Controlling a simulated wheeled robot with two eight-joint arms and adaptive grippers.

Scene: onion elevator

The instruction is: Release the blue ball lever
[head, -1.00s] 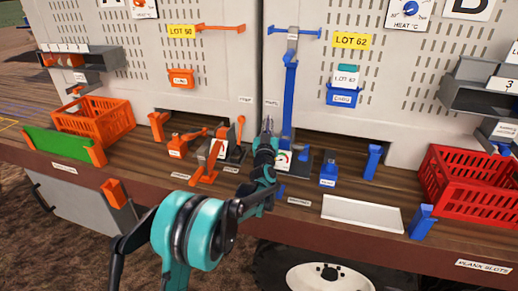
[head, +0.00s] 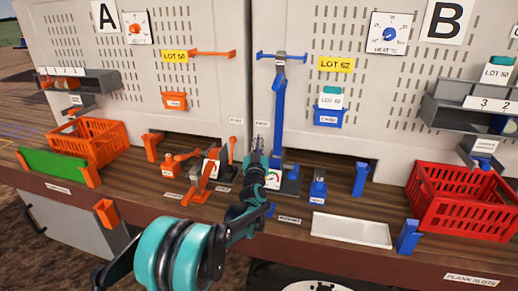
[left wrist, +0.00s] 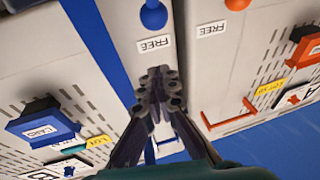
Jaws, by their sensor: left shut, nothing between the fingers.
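The blue ball lever shows in the left wrist view as a blue ball (left wrist: 153,15) on a rod, in front of the pale panel by a FREE label (left wrist: 155,43). In the head view my left arm hides it. My left gripper (head: 258,143) points up at the panel just under the FREE label. In the left wrist view its fingertips (left wrist: 160,85) are together with nothing between them. They look close to the blue ball, with a gap in the picture; depth is unclear. My right gripper is in neither view.
An orange ball lever (head: 232,141) stands just left of the gripper. A tall blue post (head: 278,115) rises close on its right. A gauge (head: 272,178) is partly behind my arm. A white tray (head: 350,228) and a red crate (head: 462,205) are on the right.

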